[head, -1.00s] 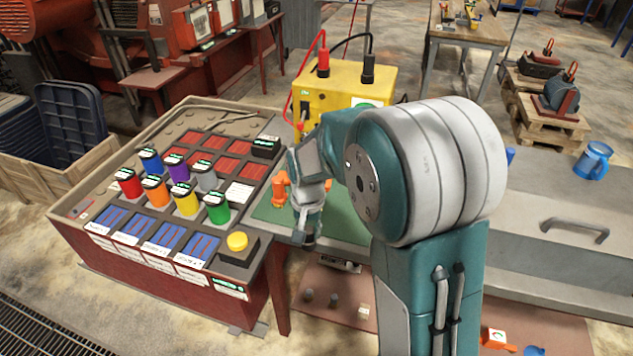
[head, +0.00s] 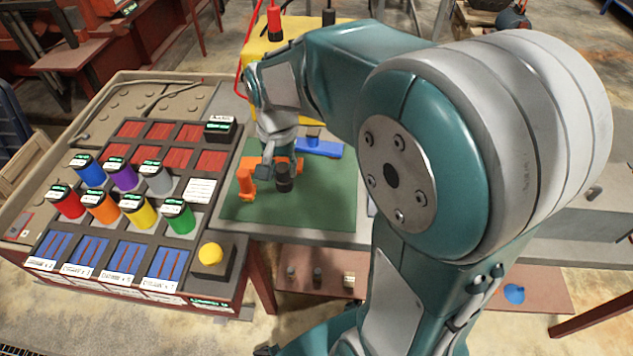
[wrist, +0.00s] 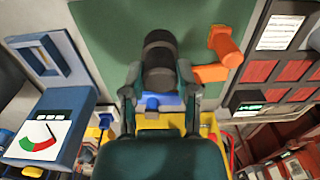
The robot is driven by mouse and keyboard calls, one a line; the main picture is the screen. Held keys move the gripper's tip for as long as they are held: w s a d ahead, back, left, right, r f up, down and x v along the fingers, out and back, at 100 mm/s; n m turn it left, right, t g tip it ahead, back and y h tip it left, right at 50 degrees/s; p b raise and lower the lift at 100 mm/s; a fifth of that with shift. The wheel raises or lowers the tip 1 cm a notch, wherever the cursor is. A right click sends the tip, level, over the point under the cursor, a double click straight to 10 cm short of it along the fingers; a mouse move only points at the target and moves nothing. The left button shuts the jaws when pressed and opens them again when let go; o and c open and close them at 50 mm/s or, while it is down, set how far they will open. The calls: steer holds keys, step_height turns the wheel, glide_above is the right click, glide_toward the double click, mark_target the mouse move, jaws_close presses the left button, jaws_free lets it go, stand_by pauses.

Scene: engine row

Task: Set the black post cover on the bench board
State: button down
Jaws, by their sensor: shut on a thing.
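The black post cover (head: 284,178) is a short dark cylinder held in my gripper (head: 274,163). In the wrist view the cover (wrist: 160,62) sits between the two fingers (wrist: 158,88), which are shut on it. The bench board (head: 325,205) is a green sheet beneath it, also seen in the wrist view (wrist: 105,35). The cover is over the board's left part, beside an orange piece (head: 246,180). I cannot tell whether the cover touches the board.
A blue fixture (head: 318,147) stands at the board's back. A tray of coloured cylinders (head: 140,213) and a yellow button (head: 210,254) are to the left. The yellow box (head: 262,45) with red and black plugs is behind. The board's front is clear.

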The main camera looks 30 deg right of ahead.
steer(key=d+f, duration=0.2)
steer(key=d, duration=0.1)
steer(key=s+d+f, duration=0.1)
steer(key=d+f, duration=0.4)
steer(key=d, duration=0.2)
steer(key=shift+s+f, duration=0.35)
steer(key=shift+d+f, duration=0.2)
steer(key=shift+f, duration=1.7)
steer(key=shift+c, duration=1.8)
jaws_free()
